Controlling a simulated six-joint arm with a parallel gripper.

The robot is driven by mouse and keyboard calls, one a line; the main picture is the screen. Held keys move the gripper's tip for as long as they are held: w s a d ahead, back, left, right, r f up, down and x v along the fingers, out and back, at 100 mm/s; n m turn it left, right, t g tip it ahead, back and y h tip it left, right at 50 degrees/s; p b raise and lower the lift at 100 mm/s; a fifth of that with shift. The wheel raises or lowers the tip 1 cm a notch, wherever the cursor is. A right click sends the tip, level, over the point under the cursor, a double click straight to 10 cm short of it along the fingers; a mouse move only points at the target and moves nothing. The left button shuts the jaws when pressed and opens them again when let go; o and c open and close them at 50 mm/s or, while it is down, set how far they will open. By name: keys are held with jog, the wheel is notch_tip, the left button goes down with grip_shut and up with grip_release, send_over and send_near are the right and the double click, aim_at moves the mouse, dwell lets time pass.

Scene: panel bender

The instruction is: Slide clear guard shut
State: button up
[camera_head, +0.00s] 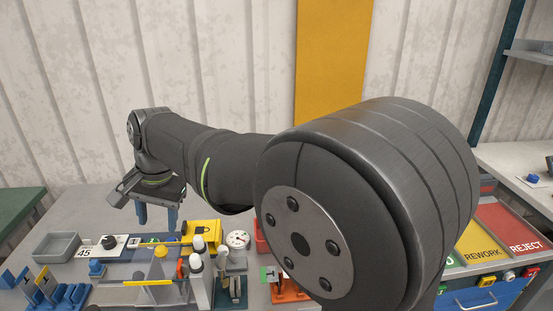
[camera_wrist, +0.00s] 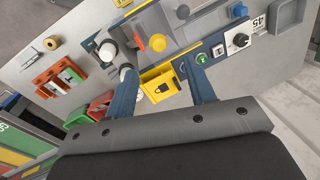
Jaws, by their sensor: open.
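The panel bender (camera_head: 120,270) is a grey machine bed on the bench, left of centre in the head view. A yellow bar (camera_head: 148,283) crosses its near side, and a second yellow strip lies farther back. The clear guard itself is hard to make out; I cannot tell its edges or how far it is slid. My gripper (camera_head: 157,226) hangs above the back of the machine, fingers pointing down. In the wrist view my gripper (camera_wrist: 163,72) has its two blue fingers wide apart with nothing held. A yellow padlock-marked block (camera_wrist: 158,83) shows between and below them.
White-capped posts (camera_head: 197,262) and a round dial gauge (camera_head: 238,240) stand right of the machine. A grey tray (camera_head: 57,247) and a black knob panel (camera_head: 108,242) are at left. REWORK and REJECT bins (camera_head: 510,229) are at right. My arm hides the bench's middle.

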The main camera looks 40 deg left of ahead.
aim_at(159, 247)
jog(key=f, duration=0.3)
jog(key=a+f, duration=0.1)
jog(key=f, duration=0.1)
jog(key=s+f, duration=0.1)
jog(key=f, duration=0.2)
jog(key=shift+a+f, duration=0.15)
jog(key=shift+f, duration=0.15)
jog(key=s+a, duration=0.3)
jog(key=shift+a+f, duration=0.1)
jog(key=shift+f, duration=0.25)
notch_tip(159, 247, up, 17)
jog(key=w+d, duration=0.3)
jog(key=w+d+t, duration=0.2)
jog(key=w+d, duration=0.2)
jog(key=w, duration=0.4)
jog(key=w+d+t, duration=0.2)
jog(key=w+d, duration=0.3)
jog(key=w, duration=0.4)
jog(key=w+d+m+t, duration=0.1)
jog(key=w+d, duration=0.3)
jog(key=w, duration=0.4)
jog(key=shift+w+d+f+t+y, duration=0.15)
jog(key=shift+w+d+t+y, duration=0.15)
jog(key=shift+d+t+y, duration=0.1)
jog(key=shift+a, duration=0.1)
